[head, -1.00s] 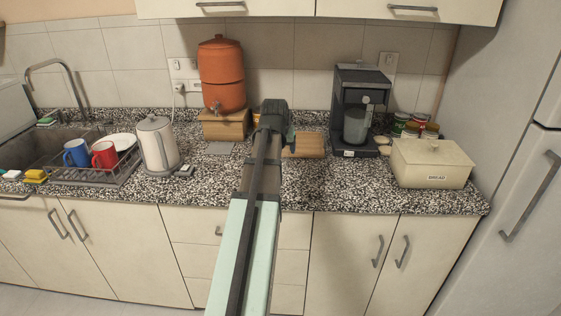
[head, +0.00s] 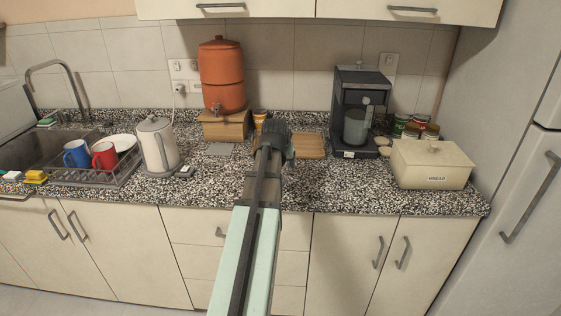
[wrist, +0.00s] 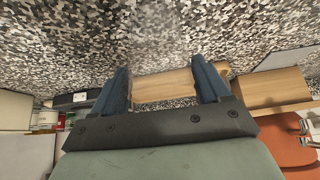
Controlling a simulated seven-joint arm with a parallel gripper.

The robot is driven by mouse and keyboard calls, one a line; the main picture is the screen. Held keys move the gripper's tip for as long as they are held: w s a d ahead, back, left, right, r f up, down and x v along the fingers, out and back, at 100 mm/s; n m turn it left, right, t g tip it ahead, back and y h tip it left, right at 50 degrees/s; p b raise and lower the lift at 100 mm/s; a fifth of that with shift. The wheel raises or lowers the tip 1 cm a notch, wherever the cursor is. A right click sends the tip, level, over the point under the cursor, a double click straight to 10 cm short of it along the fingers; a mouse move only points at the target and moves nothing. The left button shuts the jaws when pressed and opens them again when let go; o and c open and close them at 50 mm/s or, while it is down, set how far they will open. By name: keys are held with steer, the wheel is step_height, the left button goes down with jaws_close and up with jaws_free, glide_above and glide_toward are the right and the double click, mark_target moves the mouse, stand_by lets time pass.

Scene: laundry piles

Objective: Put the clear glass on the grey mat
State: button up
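The grey mat (head: 219,149) is a small flat square on the counter, left of my arm and in front of the wooden stand; part of it shows at the right of the wrist view (wrist: 287,58). A faint, see-through patch over the counter in the wrist view, just beyond my fingertips, looks like the clear glass (wrist: 158,42); its outline is hard to make out. In the head view I cannot pick it out, and my arm covers that part of the counter. My gripper (wrist: 163,78) is open, its two blue fingers apart with nothing seen held between them.
The orange dispenser (head: 221,75) stands on a wooden stand (head: 226,128). The kettle (head: 157,146) is left, the bread box (head: 433,164) right.

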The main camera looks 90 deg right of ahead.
steer(key=o, duration=0.4)
steer(key=shift+o, duration=0.2)
steer(key=v, duration=1.2)
steer(key=shift+r, duration=0.2)
